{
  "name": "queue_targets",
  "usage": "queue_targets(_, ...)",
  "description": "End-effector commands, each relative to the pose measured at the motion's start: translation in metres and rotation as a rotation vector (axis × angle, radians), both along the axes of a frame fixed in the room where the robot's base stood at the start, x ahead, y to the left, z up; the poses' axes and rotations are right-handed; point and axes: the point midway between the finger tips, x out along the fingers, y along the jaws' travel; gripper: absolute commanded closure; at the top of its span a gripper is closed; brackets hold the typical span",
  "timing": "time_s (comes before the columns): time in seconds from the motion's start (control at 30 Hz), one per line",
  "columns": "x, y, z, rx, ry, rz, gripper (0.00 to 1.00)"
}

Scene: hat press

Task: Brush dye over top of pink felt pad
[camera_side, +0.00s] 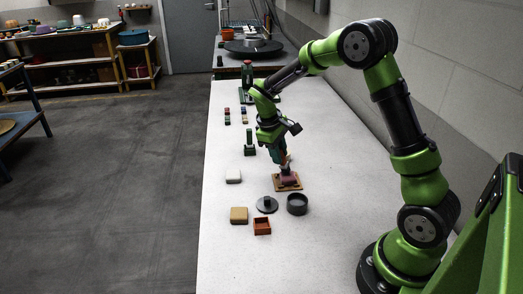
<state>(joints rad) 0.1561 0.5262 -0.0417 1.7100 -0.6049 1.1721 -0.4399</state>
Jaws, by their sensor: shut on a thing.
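The pink felt pad (290,181) sits on a tan board (288,187) on the white table. My gripper (284,161) points down right over the pad and is shut on a small brush-like tool (286,169). The tool's lower end is at or just above the pad's top; I cannot tell whether it touches. The tool and the gripper hide part of the pad. A dark round open pot (297,204) stands in front of the board, and a dark lid with a knob (267,204) lies beside it on the left.
A white block (233,176), a tan block (239,215) and an open orange-brown box (262,226) stand left and in front. A green stamp-like tool (249,143) and small coloured pieces (227,116) are farther back. The table's front (300,260) is clear.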

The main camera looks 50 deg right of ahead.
Motion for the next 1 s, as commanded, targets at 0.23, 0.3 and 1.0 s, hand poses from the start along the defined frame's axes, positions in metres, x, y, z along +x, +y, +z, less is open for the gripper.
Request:
queue_targets(0.23, -0.017, -0.009, 0.0, 0.001, 0.001, 0.002, 1.0)
queue_targets(0.3, -0.021, -0.004, 0.0, 0.0, 0.001, 0.003, 1.0)
queue_targets(1.0, -0.021, 0.011, 0.0, 0.0, 0.001, -0.002, 1.0)
